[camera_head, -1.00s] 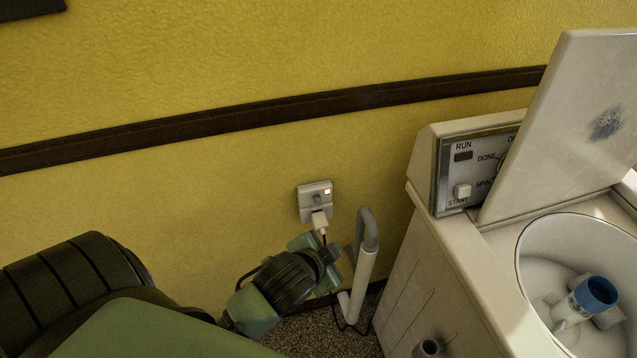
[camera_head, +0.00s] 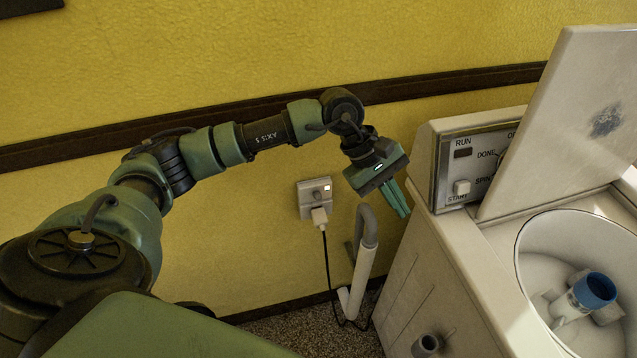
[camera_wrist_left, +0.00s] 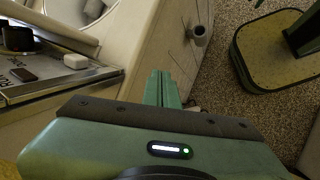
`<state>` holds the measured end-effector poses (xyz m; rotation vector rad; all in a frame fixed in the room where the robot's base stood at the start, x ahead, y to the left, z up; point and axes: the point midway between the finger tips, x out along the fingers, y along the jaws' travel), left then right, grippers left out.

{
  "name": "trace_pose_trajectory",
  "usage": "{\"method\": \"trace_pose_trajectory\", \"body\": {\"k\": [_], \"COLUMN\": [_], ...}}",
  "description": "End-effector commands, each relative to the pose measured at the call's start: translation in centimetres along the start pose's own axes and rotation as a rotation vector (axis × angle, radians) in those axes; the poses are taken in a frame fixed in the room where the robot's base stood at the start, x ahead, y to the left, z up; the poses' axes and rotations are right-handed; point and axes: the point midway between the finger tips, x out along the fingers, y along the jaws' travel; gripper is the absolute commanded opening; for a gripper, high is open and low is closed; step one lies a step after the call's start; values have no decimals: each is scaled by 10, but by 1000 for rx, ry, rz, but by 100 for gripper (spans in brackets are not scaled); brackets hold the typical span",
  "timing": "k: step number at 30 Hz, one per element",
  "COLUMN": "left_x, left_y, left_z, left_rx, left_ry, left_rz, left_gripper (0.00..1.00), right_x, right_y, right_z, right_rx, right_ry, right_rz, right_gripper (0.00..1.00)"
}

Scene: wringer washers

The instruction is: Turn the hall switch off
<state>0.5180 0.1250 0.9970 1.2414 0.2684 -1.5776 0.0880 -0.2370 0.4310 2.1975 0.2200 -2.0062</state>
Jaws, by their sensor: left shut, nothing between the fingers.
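A metal-coloured wall switch plate (camera_head: 313,190) sits low on the yellow wall in the head view. It has a small dark knob or rocker and a small bright square at its right. I cannot tell the switch's position for sure. A white plug (camera_head: 319,216) is in its lower part, with a dark cord hanging down. My left gripper (camera_head: 402,207) is to the right of the plate, apart from it, pointing down beside the washer. Its green fingers are together and empty, as the left wrist view (camera_wrist_left: 164,88) also shows. My right gripper is not in view.
A white washer (camera_head: 400,280) with a raised lid (camera_head: 560,120) and a control panel (camera_head: 470,165) stands at the right. A grey-topped hose (camera_head: 366,240) rises between plate and washer. A dark rail (camera_head: 440,88) crosses the wall. The wall left of the plate is clear.

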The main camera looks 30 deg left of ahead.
Motion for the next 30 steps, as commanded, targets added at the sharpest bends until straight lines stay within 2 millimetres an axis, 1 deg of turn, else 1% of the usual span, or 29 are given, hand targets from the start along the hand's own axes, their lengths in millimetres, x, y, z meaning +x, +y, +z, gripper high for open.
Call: {"method": "trace_pose_trajectory", "body": {"k": [1, 2, 3, 6, 9, 11, 13, 22, 26, 30], "left_x": [-22, -34, -51, -91, -116, -124, -128, -126, -118, -100], "left_y": [-10, -18, -28, -48, -60, -63, -65, -66, -70, -79], "left_z": [-37, -56, -78, -117, -136, -142, -144, -144, -148, -158], "left_rx": [53, 79, 105, 135, 142, 142, 143, 142, 141, 140], "left_ry": [126, 191, 268, 404, 474, 495, 503, 500, 497, 496], "left_rz": [-83, -137, -205, -340, -423, -448, -462, -461, -462, -463], "left_gripper": [0, 0, 0, 0, 0, 0, 0, 0, 0, 0], "right_x": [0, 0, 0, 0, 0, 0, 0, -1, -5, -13], "right_y": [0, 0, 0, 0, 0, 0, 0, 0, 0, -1], "right_z": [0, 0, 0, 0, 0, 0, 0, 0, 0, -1], "right_rx": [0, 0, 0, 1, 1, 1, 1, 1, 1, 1], "right_ry": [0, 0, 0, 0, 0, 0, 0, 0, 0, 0], "right_rz": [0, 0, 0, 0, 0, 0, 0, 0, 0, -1], "right_gripper": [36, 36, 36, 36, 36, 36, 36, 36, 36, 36]}}
